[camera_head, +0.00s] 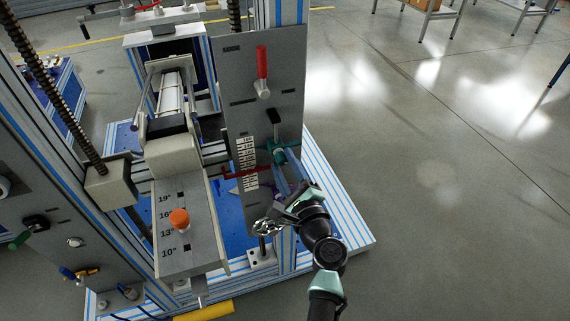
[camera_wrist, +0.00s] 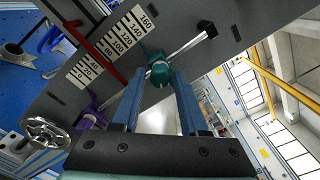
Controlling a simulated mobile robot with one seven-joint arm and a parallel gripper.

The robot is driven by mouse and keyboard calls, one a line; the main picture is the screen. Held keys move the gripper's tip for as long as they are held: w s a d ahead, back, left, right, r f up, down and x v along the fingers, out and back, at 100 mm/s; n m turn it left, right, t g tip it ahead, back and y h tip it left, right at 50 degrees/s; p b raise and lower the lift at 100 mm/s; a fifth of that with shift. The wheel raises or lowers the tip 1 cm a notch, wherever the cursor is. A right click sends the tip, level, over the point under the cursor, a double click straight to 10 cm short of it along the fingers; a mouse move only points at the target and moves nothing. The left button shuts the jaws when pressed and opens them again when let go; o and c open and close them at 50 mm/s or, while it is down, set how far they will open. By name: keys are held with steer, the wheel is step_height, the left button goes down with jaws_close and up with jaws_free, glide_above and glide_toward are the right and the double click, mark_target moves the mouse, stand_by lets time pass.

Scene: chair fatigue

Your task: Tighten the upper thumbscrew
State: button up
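The upper thumbscrew is a teal knob (camera_head: 279,152) on a slanted metal rod in front of the grey scale panel. It also shows in the wrist view (camera_wrist: 159,70). My gripper (camera_head: 284,170) has its two blue fingers apart, with their tips at either side of the teal knob. The knob nearly fills the gap between the tips in the wrist view. I cannot tell whether the tips press on it. A purple lower knob (camera_wrist: 90,112) sits farther down the panel, left of my fingers in the wrist view.
A red pointer (camera_wrist: 95,52) lies across the number scale (camera_wrist: 112,45), left of the teal knob. A red-handled lever (camera_head: 262,72) is higher on the panel. A chrome handwheel (camera_wrist: 48,132) is at lower left. Open floor lies to the right.

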steer(key=shift+o, duration=1)
steer(key=shift+s, duration=0.1)
steer(key=v, duration=1.2)
steer(key=shift+s, duration=0.35)
steer(key=shift+d, duration=0.15)
